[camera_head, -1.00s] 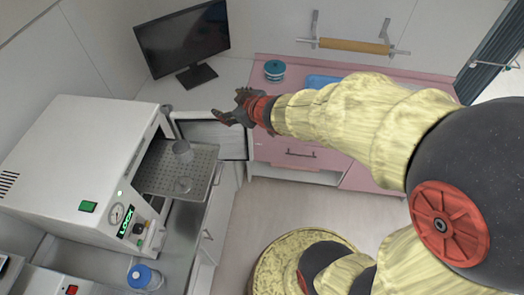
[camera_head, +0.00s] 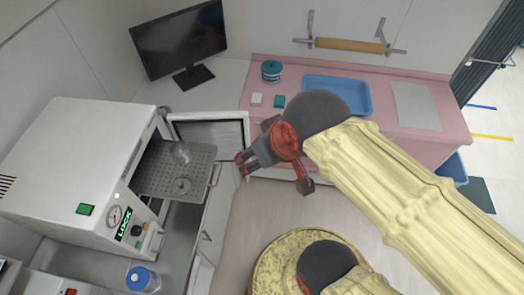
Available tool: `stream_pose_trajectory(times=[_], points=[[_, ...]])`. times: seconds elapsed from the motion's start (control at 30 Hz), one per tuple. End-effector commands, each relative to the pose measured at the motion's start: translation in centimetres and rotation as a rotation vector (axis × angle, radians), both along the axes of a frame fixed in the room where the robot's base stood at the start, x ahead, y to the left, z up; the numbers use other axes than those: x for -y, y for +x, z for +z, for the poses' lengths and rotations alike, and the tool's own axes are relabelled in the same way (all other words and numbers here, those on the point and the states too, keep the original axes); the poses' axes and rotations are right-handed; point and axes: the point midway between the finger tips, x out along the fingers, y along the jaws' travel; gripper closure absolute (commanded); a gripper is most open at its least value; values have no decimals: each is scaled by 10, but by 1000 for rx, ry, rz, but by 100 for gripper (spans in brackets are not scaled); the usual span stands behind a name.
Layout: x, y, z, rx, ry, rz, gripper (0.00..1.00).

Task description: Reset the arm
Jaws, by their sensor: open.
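My gripper (camera_head: 241,164) is at the centre of the head view, at the end of my yellow-sleeved arm. Its fingers point left toward the open autoclave, and nothing shows between them. The white autoclave (camera_head: 75,150) stands at the left with its door (camera_head: 212,133) swung open.
A pink counter (camera_head: 385,140) at the back holds a blue tray (camera_head: 337,92), a blue-and-white round container (camera_head: 272,71) and small white and green blocks. A monitor (camera_head: 180,45) stands behind the autoclave. A blue-capped jar (camera_head: 142,279) is at lower left.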

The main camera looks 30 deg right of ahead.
Motion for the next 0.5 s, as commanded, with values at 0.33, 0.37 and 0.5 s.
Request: stream_pose_trajectory(times=[0.33,0.37,0.5], points=[[0,0,-35,1,0,-1,36],[0,0,-42,1,0,-1,36],[1,0,-79,1,-1,-2,36]])
